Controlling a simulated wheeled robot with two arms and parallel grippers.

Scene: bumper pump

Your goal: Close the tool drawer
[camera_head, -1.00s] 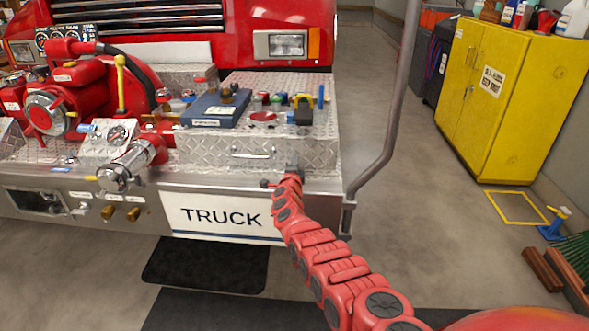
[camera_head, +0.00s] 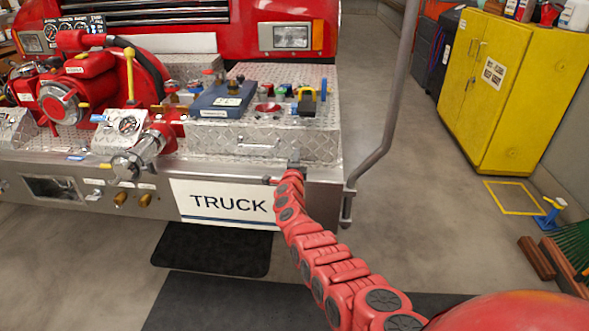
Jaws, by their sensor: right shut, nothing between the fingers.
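The tool drawer (camera_head: 220,140) has a diamond-plate front with a silver bar handle (camera_head: 258,146). It sits in the right half of the truck's front bumper, above the white TRUCK sign. I cannot tell whether its front stands out from the bumper box or is flush. My right gripper (camera_head: 291,168), at the end of the red segmented arm, is low in front of the box, right of the handle and below it. It is shut and holds nothing. Whether it touches the drawer front is unclear. My left gripper is not in view.
A blue case (camera_head: 222,100) and several small coloured tools lie on the plate above the drawer. A red pump (camera_head: 75,90) with hoses fills the left. A grey upright rail (camera_head: 385,135) rises at the bumper's right end. A yellow cabinet (camera_head: 500,115) stands right, with open floor between.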

